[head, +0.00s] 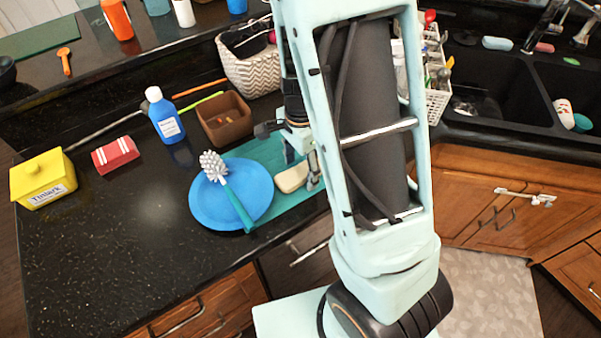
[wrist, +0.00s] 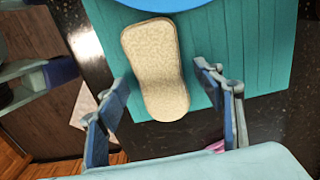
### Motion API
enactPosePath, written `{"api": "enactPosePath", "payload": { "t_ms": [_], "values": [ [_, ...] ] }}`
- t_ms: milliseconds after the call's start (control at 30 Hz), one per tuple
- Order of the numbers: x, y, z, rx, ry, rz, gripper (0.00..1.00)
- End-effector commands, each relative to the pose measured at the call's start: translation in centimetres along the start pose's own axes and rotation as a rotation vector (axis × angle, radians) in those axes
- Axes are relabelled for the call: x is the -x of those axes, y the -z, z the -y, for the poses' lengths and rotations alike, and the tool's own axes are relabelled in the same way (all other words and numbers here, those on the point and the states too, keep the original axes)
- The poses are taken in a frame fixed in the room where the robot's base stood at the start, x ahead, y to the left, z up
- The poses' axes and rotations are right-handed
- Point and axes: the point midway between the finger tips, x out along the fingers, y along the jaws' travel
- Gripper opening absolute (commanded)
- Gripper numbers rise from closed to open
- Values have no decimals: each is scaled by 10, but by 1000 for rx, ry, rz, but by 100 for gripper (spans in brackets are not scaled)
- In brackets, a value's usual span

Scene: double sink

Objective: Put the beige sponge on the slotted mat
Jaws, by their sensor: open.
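The beige sponge (wrist: 155,70) lies on the teal slotted mat (wrist: 265,45), close to the blue plate. In the head view the sponge (head: 292,177) is at the plate's right, on the mat (head: 282,207), partly hidden by my gripper. My gripper (wrist: 170,115) is open, its two fingers apart on either side of the sponge's near end and not visibly touching it. In the head view my gripper (head: 312,165) is beside the sponge's right end, mostly hidden by my arm.
A blue plate (head: 205,205) holds a white-headed dish brush (head: 238,205). A blue bottle (head: 165,115), brown box (head: 224,120), red-striped block (head: 115,155) and yellow container (head: 42,180) stand to the left. The double sink (head: 495,85) is at right. The counter's front left is clear.

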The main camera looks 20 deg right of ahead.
Motion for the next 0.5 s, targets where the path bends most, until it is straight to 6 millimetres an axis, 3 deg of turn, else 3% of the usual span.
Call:
{"api": "enactPosePath", "payload": {
  "t_ms": [200,500],
  "values": [
    [0,0,0,1,0,0,59],
    [0,0,0,1,0,0,27]
  ]
}}
